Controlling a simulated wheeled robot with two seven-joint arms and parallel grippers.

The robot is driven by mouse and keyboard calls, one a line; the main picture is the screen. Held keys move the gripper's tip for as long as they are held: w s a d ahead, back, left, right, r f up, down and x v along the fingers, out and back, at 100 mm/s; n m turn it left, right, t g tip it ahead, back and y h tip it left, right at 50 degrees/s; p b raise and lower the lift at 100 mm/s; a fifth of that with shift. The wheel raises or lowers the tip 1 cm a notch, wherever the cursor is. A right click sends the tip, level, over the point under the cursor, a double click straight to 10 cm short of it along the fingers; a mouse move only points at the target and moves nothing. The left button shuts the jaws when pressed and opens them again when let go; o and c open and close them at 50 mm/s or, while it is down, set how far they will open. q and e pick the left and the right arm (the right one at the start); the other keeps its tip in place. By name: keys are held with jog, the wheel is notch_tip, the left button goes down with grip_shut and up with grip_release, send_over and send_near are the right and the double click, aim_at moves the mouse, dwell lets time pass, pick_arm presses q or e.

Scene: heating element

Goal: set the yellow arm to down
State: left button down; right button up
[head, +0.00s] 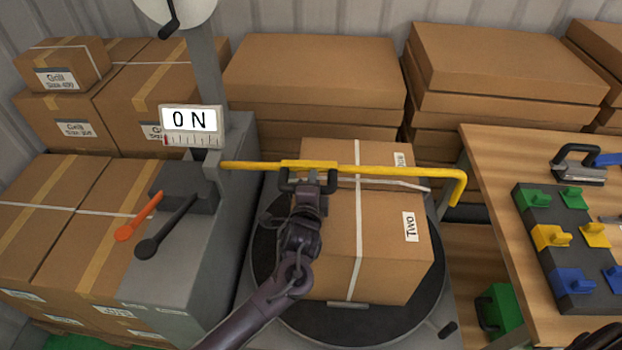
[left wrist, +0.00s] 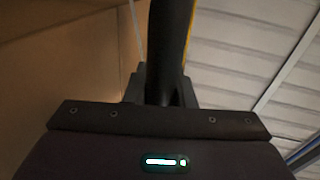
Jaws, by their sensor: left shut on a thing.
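The yellow arm (head: 400,172) is a long bar that runs roughly level from the grey machine (head: 190,285) on the left, across the front of a carton, to a bent tip at the right. A black handle (head: 286,184) hangs under a thicker yellow section of it. My left gripper (head: 310,184) is shut on this handle, from the near side. In the left wrist view the dark handle (left wrist: 170,45) stands between the fingers, with a thin yellow strip of the arm (left wrist: 189,32) beside it. My right gripper is in neither view.
A strapped carton labelled "Two" (head: 390,250) stands on a dark round turntable (head: 265,270) below the arm. A wooden table (head: 490,160) is at right.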

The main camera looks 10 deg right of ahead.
pick_arm(q)
jog(key=shift+f, duration=0.3)
jog(key=c, duration=1.2)
grip_release()
jog(key=shift+c, duration=0.2)
jog(key=shift+s, duration=0.1)
jog(key=v, duration=0.7)
jog(key=shift+s+a+r, duration=0.1)
jog(key=shift+s, duration=0.2)
